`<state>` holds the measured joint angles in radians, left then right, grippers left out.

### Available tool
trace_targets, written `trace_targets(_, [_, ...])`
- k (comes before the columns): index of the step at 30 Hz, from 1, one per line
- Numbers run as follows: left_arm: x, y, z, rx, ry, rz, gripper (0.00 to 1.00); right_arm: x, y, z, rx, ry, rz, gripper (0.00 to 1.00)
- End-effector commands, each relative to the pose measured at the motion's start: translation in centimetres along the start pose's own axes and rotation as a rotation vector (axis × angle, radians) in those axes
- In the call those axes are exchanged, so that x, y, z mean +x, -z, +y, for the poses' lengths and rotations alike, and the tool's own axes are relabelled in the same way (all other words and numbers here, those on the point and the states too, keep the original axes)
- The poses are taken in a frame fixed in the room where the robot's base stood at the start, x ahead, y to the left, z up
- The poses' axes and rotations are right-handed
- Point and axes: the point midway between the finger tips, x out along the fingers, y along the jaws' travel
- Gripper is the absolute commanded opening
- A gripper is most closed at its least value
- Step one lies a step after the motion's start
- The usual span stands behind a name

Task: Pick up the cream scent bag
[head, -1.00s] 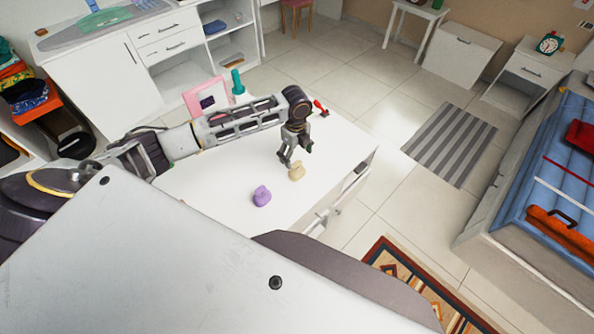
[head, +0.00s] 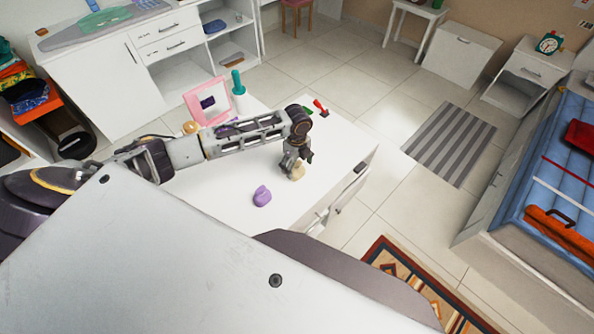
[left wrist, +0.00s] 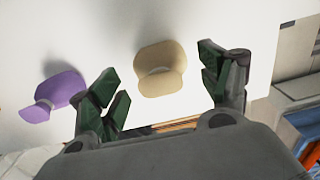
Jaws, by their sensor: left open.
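The cream scent bag (head: 298,172) lies on the white table top (head: 225,200), toward its right side. In the head view my left gripper (head: 296,162) is just above it and hides part of it. In the left wrist view the cream scent bag (left wrist: 160,70) shows whole, between and a little beyond the two fingertips. My left gripper (left wrist: 160,84) is open there, with nothing between its fingers held. A purple scent bag (head: 262,195) lies to the left of the cream one; it also shows in the left wrist view (left wrist: 58,92). My right gripper is not in view.
A pink frame (head: 207,102), a teal-handled item (head: 238,84) and a red-handled tool (head: 320,106) are at the table's far side. Drawers with handles line the table's right side. A bed (head: 540,190) stands far right.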

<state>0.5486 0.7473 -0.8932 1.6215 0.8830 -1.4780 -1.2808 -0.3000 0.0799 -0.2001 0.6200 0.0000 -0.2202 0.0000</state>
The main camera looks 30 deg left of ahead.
Motion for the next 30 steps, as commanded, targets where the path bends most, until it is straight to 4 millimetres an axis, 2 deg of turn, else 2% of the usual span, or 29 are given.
trace_targets(6, [-0.02, -0.01, 0.0, 0.0, 0.0, 0.0, 0.78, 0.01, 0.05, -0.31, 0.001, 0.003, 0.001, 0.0])
trace_targets(17, [-0.03, -0.02, 0.01, 0.0, 0.0, 0.0, 0.31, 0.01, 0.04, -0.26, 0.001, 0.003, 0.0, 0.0])
trace_targets(30, [-0.68, -0.06, -0.05, -0.001, 0.002, 0.0, 0.3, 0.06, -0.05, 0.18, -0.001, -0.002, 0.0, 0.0])
